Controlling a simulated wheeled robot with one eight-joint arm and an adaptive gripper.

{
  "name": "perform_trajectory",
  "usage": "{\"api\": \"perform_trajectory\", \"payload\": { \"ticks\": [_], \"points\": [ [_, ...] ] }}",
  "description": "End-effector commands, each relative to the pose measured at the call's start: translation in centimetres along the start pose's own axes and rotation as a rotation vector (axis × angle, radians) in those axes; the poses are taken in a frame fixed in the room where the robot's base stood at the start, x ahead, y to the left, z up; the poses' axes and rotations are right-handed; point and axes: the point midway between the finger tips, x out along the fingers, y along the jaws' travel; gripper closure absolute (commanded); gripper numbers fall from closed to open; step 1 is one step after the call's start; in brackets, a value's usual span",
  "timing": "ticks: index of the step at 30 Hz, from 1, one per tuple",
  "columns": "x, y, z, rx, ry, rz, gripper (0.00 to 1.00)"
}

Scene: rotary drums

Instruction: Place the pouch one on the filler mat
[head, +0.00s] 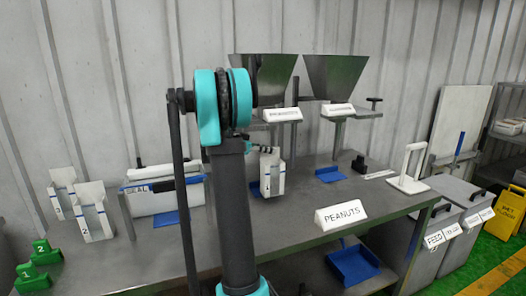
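A white pouch (271,177) with a small dark mark, too small to read surely, is upright just right of my arm at the middle of the table. A blue mat (255,189) shows partly behind it, below the left hopper. I cannot tell whether the pouch touches the mat or hangs above it. My gripper (265,149) is at the pouch's top edge, mostly hidden by my arm, and its fingers are too small to read. Two more white pouches, marked 3 (62,190) and 2 (95,212), stand at the left. Another blue mat (330,174) lies under the right hopper.
Two metal hoppers (264,75) (334,78) stand over the back of the table. A sealer (160,195) is left of my arm, with green numbered blocks (40,255) farther left. A PEANUTS sign (341,215) stands at the front edge, above a blue tray (353,264).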

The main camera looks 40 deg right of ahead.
Motion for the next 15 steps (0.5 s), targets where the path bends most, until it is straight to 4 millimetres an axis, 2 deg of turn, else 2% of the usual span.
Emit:
{"api": "perform_trajectory", "payload": {
  "ticks": [3, 11, 15],
  "points": [
    [0.0, -1.8, 0.0, 0.0, 0.0, 0.0, 1.0],
    [0.0, -3.4, 0.0, 0.0, 0.0, 0.0, 1.0],
    [0.0, -5.5, 0.0, 0.0, 0.0, 0.0, 1.0]
  ]
}}
